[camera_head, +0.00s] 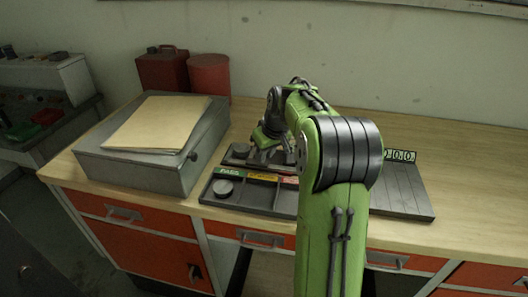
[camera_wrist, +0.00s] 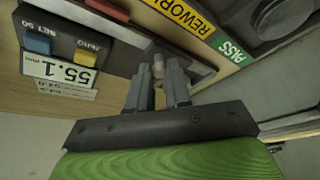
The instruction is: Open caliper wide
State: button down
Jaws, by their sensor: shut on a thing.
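My gripper (camera_wrist: 158,72) shows in the wrist view with its two grey fingers close together around a small pale knob-like part (camera_wrist: 158,62). That part sits at the edge of a long dark grey bar (camera_wrist: 203,72), which looks like part of the caliper; the fingers hide much of it. Beside it a dark panel carries a readout (camera_wrist: 62,72) of 55.1 mm, seen upside down. In the head view my gripper (camera_head: 264,148) is low over the bench behind the sorting tray, and my arm hides most of the caliper.
A dark tray (camera_head: 262,196) has PASS, REWORK and red labels; a round grey part (camera_head: 223,188) lies in its PASS bay. A grey case (camera_head: 150,170) stands left. Red cans (camera_head: 209,75) stand behind.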

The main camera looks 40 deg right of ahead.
jog(key=shift+s+d, duration=0.65)
jog(key=shift+s, duration=0.05)
jog(key=c, duration=1.1)
grip_release()
jog(key=shift+o, duration=0.2)
jog(key=p+v, duration=0.5)
jog(key=v, duration=1)
jog(key=shift+r, duration=0.4)
jog(key=shift+a, duration=0.1)
